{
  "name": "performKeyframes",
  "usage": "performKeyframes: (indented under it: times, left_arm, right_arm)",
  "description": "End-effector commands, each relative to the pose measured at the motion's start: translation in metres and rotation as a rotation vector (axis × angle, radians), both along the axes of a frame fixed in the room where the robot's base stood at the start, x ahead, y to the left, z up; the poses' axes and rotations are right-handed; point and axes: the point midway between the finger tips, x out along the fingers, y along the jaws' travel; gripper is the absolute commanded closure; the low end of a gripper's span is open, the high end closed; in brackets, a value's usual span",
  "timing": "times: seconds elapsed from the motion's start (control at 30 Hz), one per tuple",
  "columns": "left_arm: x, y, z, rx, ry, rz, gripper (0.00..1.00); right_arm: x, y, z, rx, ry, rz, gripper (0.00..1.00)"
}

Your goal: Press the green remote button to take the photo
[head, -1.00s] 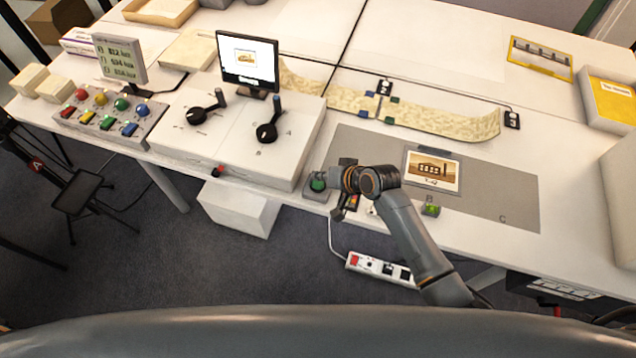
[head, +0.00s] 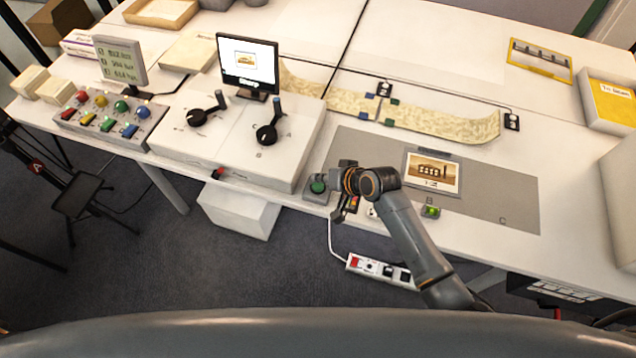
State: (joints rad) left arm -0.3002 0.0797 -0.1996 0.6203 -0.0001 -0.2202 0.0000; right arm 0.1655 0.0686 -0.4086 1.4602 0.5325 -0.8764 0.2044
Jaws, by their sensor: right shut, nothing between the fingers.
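A green dome button (head: 318,186) sits on a small dark grey box at the front edge of the table, left of my right wrist. My right gripper (head: 339,212) is shut and empty, just right of that button, and partly hidden by its own wrist. I cannot tell whether it touches anything. A brown building photo (head: 433,173) lies on the grey mat (head: 497,200). A monitor (head: 248,64) shows a small picture of a similar building. My left gripper is not in view.
A panel of coloured buttons (head: 111,117) is at the left, beside a white console with two black knobs (head: 267,134). A long patterned strip (head: 448,122) lies behind the mat.

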Motion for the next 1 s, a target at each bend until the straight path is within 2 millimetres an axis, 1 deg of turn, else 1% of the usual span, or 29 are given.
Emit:
performKeyframes:
  times: [0.2,0.43,1.0]
  left_arm:
    - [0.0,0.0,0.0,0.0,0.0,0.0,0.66]
    - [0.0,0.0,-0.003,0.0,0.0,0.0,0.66]
    - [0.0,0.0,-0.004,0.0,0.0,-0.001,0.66]
  right_arm:
    - [0.0,0.0,-0.001,0.0,0.0,0.0,1.0]
    - [0.0,0.0,-0.008,0.0,0.001,0.0,1.0]
    - [0.0,0.0,-0.011,0.0,0.0,0.0,1.0]
